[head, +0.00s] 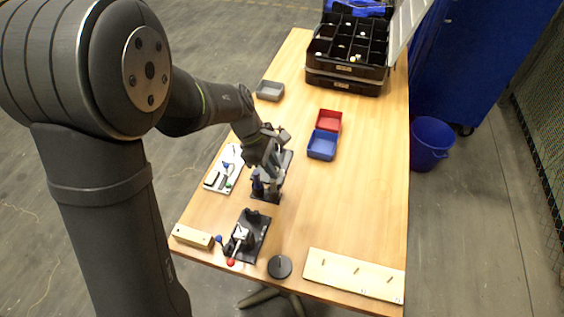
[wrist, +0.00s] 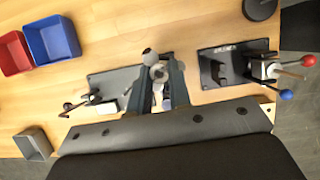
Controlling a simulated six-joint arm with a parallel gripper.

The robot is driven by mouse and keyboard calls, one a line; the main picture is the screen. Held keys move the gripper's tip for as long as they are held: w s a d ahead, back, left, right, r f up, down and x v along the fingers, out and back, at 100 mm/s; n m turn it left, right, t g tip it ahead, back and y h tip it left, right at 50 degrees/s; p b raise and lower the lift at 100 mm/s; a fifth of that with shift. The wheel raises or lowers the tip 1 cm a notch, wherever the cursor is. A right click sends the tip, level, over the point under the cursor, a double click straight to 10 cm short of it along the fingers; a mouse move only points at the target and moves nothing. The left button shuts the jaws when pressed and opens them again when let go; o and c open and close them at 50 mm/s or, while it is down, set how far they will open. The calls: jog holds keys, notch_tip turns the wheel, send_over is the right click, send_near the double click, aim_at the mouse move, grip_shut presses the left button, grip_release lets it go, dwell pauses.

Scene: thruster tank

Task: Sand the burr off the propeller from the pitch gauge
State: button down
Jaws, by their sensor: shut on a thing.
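My gripper (wrist: 164,68) points down over a dark base plate with a small stand (head: 266,196), which may be the pitch gauge; I cannot read a label. In the wrist view its fingers are shut on a small pale piece with rounded lobes and a ring-like hub (wrist: 159,73), which looks like the propeller. The burr is too small to make out. The dark plate (wrist: 112,80) shows beside and behind the fingers, with a small white block and a lever at its left. I cannot tell whether the propeller touches the stand. In the head view my gripper (head: 272,162) hides the propeller.
A clamp fixture (head: 252,229) with red and blue knobs stands nearer the front. A wooden block (head: 193,236), black disc (head: 280,267) and pegged board (head: 330,270) lie along the front. A white tool tray (head: 216,182) is at left; red (head: 330,116) and blue (head: 322,146) bins stand behind.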

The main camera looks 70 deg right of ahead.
jog(key=w+a+f+m+t+y, duration=0.2)
jog(key=w+a+f+m+t, duration=0.3)
jog(key=w+m, duration=0.55)
jog(key=w+a+f+m+t+y, duration=0.1)
jog(key=w+a+m+t+y, duration=0.1)
jog(key=w+a+m, duration=0.9)
jog(key=shift+s+d+f+m, duration=0.5)
jog(key=shift+d+f, duration=0.05)
jog(key=shift+f, duration=0.4)
jog(key=shift+s+d+f+m, duration=0.45)
jog(key=shift+d+f, duration=0.1)
jog(key=shift+f, duration=0.35)
jog(key=shift+s+d+f+m, duration=0.5)
jog(key=shift+d+f, duration=0.05)
jog(key=shift+f, duration=0.4)
jog(key=shift+a, duration=0.65)
jog(key=shift+s, duration=0.15)
jog(key=shift+s, duration=0.55)
jog(key=shift+s, duration=0.1)
